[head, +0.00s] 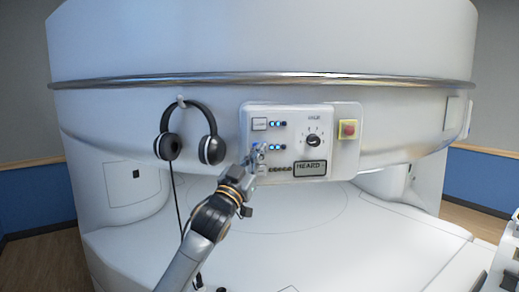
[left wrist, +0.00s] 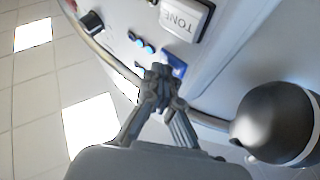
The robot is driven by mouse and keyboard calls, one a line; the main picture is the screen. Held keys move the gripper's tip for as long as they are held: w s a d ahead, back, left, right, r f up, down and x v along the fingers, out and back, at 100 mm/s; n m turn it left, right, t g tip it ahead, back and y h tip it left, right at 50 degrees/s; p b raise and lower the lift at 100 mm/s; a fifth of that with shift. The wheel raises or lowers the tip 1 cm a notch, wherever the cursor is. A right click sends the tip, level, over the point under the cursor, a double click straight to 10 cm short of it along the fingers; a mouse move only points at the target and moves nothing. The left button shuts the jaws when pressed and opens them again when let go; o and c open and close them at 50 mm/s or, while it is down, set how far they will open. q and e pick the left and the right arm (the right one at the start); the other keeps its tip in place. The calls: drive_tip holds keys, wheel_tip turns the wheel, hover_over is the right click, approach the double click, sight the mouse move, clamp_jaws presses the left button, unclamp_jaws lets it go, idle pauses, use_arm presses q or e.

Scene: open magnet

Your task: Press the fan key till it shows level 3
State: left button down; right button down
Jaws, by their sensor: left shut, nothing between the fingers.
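A white control panel (head: 339,165) sits on the front of the magnet housing. My left gripper (head: 255,155) is shut and empty at the panel's left side, covering most of the middle key. In the left wrist view its fingertips (left wrist: 161,72) are at a blue key (left wrist: 174,62), seemingly touching it. That key's label is hidden. A white key marked TONE (left wrist: 186,18) is beside it. I cannot tell the exact lamp count. My right gripper is out of view.
Headphones (head: 208,150) hang left of the panel, close to my arm. The panel also has a dial (head: 313,141), a red button on yellow (head: 348,129) and a display reading HEARD (head: 310,168).

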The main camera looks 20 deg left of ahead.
use_arm(q)
drive_tip(key=shift+s+d+f, duration=0.1)
drive_tip(key=shift+s+d, duration=0.25)
drive_tip(key=shift+s, duration=0.4)
drive_tip(key=s, duration=0.1)
drive_tip(key=s+d, duration=0.1)
drive_tip(key=s, duration=0.1)
drive_tip(key=s+d, duration=0.1)
drive_tip(key=shift+s+d, duration=0.1)
drive_tip(key=shift+s, duration=0.15)
idle(0.9)
idle(0.9)
